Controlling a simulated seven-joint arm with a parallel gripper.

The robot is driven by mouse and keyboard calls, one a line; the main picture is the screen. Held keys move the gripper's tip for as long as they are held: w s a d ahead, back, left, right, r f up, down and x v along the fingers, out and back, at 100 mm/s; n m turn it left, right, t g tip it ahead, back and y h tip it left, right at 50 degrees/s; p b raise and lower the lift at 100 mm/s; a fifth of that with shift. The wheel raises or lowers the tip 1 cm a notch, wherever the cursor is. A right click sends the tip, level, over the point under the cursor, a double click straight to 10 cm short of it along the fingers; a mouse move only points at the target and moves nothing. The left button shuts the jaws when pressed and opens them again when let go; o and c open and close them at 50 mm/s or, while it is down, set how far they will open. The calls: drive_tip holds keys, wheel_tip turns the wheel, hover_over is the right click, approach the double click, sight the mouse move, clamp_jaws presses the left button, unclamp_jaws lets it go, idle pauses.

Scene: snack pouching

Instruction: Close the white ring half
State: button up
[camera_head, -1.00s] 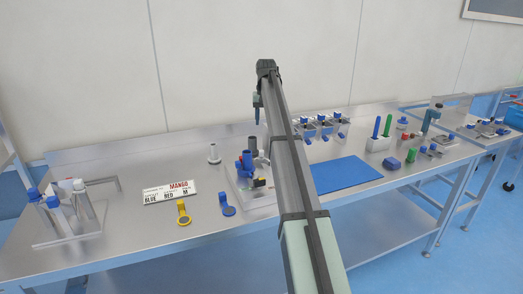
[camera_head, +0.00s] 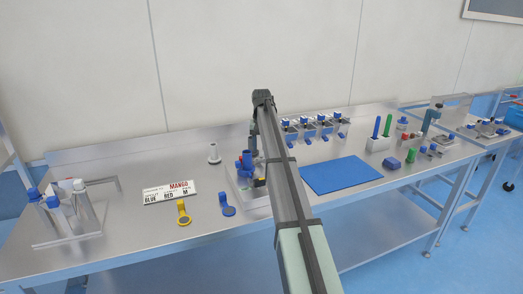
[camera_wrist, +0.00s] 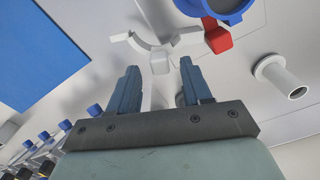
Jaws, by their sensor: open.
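The white ring half (camera_wrist: 140,42) shows as a curved white band near the top middle of the wrist view. A small white block-shaped tab (camera_wrist: 160,63) stands by it. My gripper (camera_wrist: 158,66) is open and empty, its two blue-grey fingers apart on either side of the tab in the picture. Whether the fingers are level with the tab or above it, I cannot tell. In the head view my gripper (camera_head: 254,149) hangs over the fixture with the blue cup (camera_head: 246,161). The white ring half cannot be made out there, partly behind my arm.
A red tab (camera_wrist: 218,38) and the blue cup (camera_wrist: 228,8) sit close to the right of the white ring half. A white cylinder (camera_wrist: 284,77) stands further right. A blue mat (camera_head: 342,175) lies to the right of the fixture, and yellow (camera_head: 183,213) and blue (camera_head: 228,206) pieces lie in front.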

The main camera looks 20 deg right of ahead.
drive_tip(key=shift+f, duration=1.05)
clamp_jaws()
